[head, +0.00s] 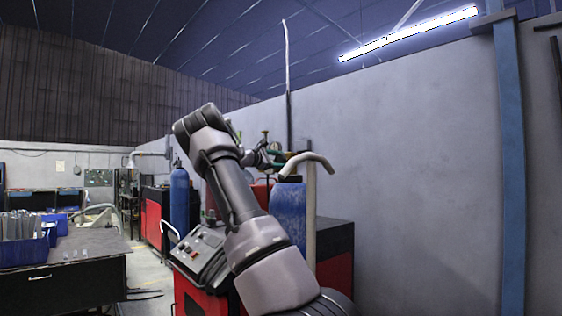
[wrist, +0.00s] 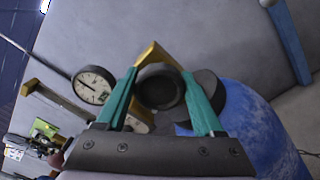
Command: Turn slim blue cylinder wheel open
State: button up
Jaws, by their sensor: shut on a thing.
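In the wrist view, my gripper (wrist: 161,86) has its two teal fingers on either side of a dark round wheel (wrist: 160,92) and is shut on it. The wheel sits at a brass valve fitting (wrist: 155,55). The mottled blue cylinder (wrist: 252,122) lies to the right, with a dark grey part at its top. In the head view, the near blue cylinder (head: 288,212) stands upright, and my gripper (head: 281,160) is at its top. My arm and a pale pipe hide part of it, and the wheel cannot be made out there.
A white-faced pressure gauge (wrist: 94,88) is close to the left finger. A pale bent pipe (head: 311,205) stands beside the near cylinder. A red machine with a control panel (head: 199,252) is left of my arm. Another blue cylinder (head: 180,200) stands further back. A grey wall (head: 420,170) is behind.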

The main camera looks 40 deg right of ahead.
jog(key=shift+f, duration=0.1)
dwell(0.4)
jog(key=o, duration=1.4)
jog(key=shift+c, duration=0.2)
jog(key=shift+a, duration=0.1)
jog(key=a, duration=1)
jog(key=shift+s+a, duration=0.35)
jog(key=shift+s, duration=0.05)
